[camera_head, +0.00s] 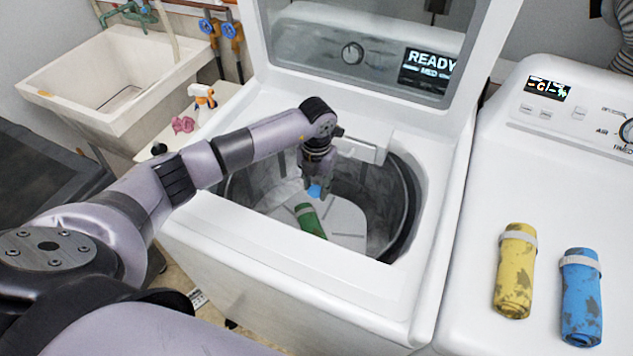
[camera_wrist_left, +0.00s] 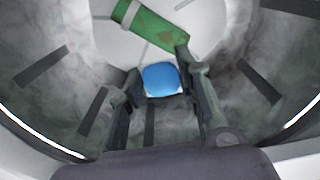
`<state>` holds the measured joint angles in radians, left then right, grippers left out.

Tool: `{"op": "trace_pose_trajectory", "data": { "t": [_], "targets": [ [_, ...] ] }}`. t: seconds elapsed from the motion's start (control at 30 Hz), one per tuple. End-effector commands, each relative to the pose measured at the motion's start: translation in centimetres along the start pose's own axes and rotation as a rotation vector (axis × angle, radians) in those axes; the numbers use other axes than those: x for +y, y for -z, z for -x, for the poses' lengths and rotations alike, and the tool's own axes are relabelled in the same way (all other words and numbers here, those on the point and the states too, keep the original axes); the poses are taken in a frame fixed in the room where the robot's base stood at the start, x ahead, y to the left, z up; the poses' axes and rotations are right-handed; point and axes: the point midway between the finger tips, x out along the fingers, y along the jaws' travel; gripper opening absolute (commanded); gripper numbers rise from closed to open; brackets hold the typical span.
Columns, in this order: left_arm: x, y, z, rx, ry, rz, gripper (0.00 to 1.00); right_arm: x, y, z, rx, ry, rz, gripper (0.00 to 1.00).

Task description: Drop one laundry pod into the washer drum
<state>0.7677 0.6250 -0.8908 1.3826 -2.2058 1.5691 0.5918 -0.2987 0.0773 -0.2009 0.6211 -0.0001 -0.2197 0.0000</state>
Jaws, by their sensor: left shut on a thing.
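A blue and white laundry pod (camera_wrist_left: 161,78) is between the fingers of my left gripper (camera_wrist_left: 160,84), which is shut on it. In the head view, the left gripper (camera_head: 317,186) points down inside the mouth of the open washer drum (camera_head: 378,195), and the blue pod (camera_head: 314,191) shows at its tips. The pod is held above the drum bottom. A rolled green cloth (camera_head: 309,220) lies on the drum bottom below; it also shows beyond the fingers in the left wrist view (camera_wrist_left: 150,27). My right gripper is not in view.
The washer's raised lid (camera_head: 370,45) stands behind the drum. A yellow roll (camera_head: 515,270) and a blue roll (camera_head: 581,297) lie on the neighbouring machine (camera_head: 465,290).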

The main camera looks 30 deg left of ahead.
Motion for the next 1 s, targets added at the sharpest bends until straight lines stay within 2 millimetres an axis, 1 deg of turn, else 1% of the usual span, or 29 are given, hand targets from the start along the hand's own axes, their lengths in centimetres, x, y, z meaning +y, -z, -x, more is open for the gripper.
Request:
{"op": "trace_pose_trajectory", "data": {
  "t": [0.23,0.27,0.6,0.87,1.0],
  "targets": [
    [-0.01,-0.02,-0.07,0.0,0.0,0.0,0.15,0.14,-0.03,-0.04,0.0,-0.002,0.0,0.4],
    [0.0,-0.02,-0.07,0.0,0.0,0.0,0.33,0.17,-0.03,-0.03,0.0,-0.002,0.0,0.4],
    [0.01,0.0,-0.08,0.0,0.0,0.0,0.55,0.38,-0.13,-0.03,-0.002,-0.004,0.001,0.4],
    [0.02,0.0,-0.06,0.0,0.0,0.0,0.55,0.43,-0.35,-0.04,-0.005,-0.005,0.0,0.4],
    [0.07,-0.07,0.76,-0.002,-0.001,0.001,0.55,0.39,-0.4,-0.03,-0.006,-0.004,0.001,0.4]
  ]
}}
